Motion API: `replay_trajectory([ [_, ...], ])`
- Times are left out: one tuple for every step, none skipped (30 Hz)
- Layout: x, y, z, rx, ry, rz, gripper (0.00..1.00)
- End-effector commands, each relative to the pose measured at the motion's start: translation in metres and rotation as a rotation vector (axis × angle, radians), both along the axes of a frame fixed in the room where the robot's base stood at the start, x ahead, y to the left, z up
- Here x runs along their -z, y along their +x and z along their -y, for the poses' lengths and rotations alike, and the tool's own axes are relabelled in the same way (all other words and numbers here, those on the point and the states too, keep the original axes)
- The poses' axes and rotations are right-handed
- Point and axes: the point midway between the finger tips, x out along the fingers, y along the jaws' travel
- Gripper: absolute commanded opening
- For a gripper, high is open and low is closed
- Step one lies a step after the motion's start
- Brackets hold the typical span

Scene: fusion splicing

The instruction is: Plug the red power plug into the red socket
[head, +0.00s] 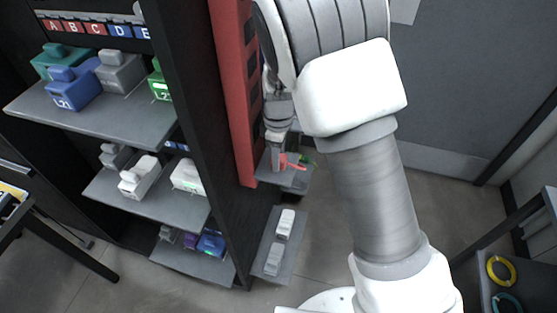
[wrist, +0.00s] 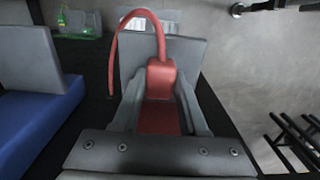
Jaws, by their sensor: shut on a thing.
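The red power plug (wrist: 160,78) sits between the two grey jaws of my gripper (wrist: 160,108) in the wrist view. Its red cord (wrist: 113,50) arches up and bends over to the left. In the head view my gripper (head: 284,163) is low beside the rack, just right of a tall red strip, and a bit of red plug (head: 294,165) shows at its tips. The red strip (head: 227,75) runs down the rack's side and bears several dark sockets. My arm covers part of it. I cannot tell which opening is the red socket. The plug appears apart from the strip.
A small grey side shelf (head: 302,185) lies under my gripper, and a lower one (head: 268,238) holds pale blocks. Rack shelves at left hold coloured devices, including a blue one (head: 76,88). A table with cable coils (head: 500,270) stands at right. Floor between is clear.

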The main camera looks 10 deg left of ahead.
Motion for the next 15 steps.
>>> replay_trajectory([
  [-0.0001,0.0000,-0.0001,0.000,0.000,0.000,0.09],
  [-0.0001,0.0000,-0.0001,0.000,0.000,0.000,0.04],
  [-0.0001,0.0000,-0.0001,0.000,0.000,0.000,0.00],
  [-0.0003,0.0001,-0.0001,0.000,0.000,0.000,0.00],
  [-0.0003,0.0001,-0.0001,0.000,0.000,0.000,0.00],
  [-0.0003,0.0001,-0.0001,0.000,0.000,0.000,0.00],
  [-0.0003,0.0001,-0.0001,0.000,0.000,0.000,0.00],
  [-0.0003,0.0001,-0.0001,0.000,0.000,0.000,0.00],
  [-0.0003,0.0001,-0.0001,0.000,0.000,0.000,0.00],
  [-0.0006,0.0001,-0.0001,0.000,0.000,0.000,0.00],
  [-0.0010,0.0001,-0.0002,0.000,0.001,0.000,0.00],
  [-0.0021,0.0002,-0.0002,0.000,0.001,0.001,0.00],
  [-0.0034,0.0002,-0.0003,0.000,0.001,0.001,0.00],
  [-0.0050,0.0003,-0.0004,0.000,0.002,0.001,0.00],
  [-0.0079,0.0004,-0.0004,0.000,0.002,0.001,0.00],
])
